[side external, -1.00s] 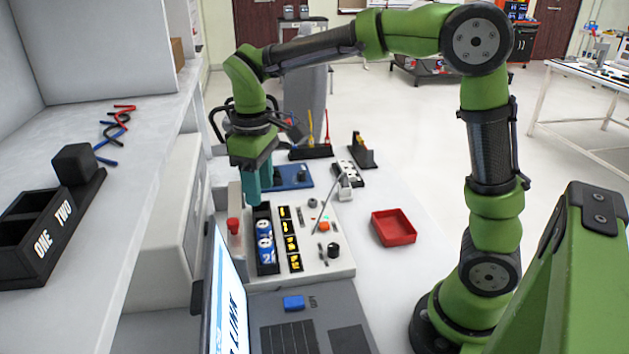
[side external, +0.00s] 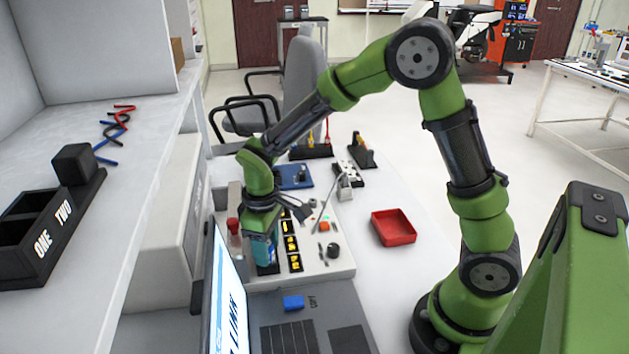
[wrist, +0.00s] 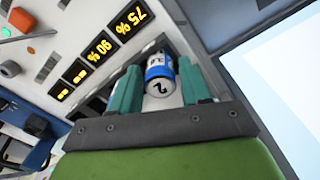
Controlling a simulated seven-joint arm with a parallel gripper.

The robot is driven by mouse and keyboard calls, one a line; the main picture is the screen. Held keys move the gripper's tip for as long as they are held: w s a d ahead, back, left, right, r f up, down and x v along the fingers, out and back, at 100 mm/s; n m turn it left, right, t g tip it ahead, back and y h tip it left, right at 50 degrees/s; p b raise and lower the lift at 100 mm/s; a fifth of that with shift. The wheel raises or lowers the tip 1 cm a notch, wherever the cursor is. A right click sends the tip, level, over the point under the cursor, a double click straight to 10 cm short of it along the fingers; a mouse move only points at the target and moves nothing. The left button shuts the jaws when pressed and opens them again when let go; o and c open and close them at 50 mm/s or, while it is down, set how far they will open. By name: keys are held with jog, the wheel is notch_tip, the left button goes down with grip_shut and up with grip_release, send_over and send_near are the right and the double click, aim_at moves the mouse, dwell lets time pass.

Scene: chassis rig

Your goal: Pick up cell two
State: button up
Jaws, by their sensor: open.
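Cell two (wrist: 160,82) is a blue and white can marked "2", standing in the black slot of the white charger panel (side external: 325,262). My gripper (wrist: 159,66) is open, its teal fingers on either side of cell two in the wrist view. I cannot tell whether they touch it. In the side view my gripper (side external: 263,250) is lowered over the front part of the slot, and it mostly hides the cells there.
Yellow percentage displays (wrist: 101,47) line the slot. A laptop (side external: 228,300) stands close in front. A red tray (side external: 393,228) sits to the right. A black holder marked ONE and TWO (side external: 52,240) is on the left shelf, with a dark block beside it.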

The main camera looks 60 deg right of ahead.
jog(key=shift+f, duration=0.2)
grip_shut()
jog(key=shift+r, duration=0.1)
